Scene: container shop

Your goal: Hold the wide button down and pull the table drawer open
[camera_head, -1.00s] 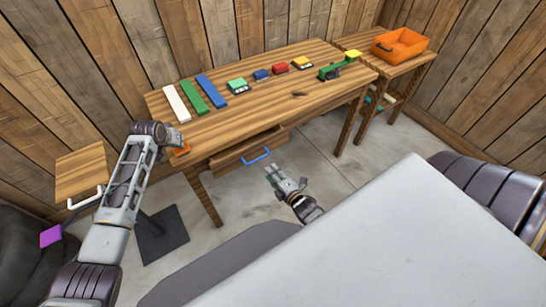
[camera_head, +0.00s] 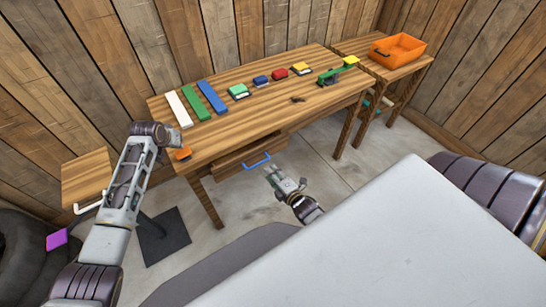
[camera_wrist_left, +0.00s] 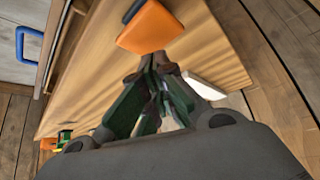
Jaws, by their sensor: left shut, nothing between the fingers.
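An orange block (camera_head: 183,153), which may be the wide button, lies at the table's left front corner; it is large in the left wrist view (camera_wrist_left: 150,27). My left gripper (camera_wrist_left: 155,65) is shut and empty, its fingertips close to the block; I cannot tell whether they touch. In the head view, its fingers are hard to make out at the arm's end. The table drawer (camera_head: 236,158) is under the front edge, with a blue handle (camera_head: 257,161). My right gripper (camera_head: 273,172) is just below and right of the handle, apparently apart from it; its finger opening is unclear.
On the table (camera_head: 240,125) lie white (camera_head: 178,109), green (camera_head: 194,104) and blue (camera_head: 211,97) strips and several small coloured blocks. An orange bin (camera_head: 397,50) stands on a side table. A wooden panel with a white handle (camera_head: 89,204) is at left.

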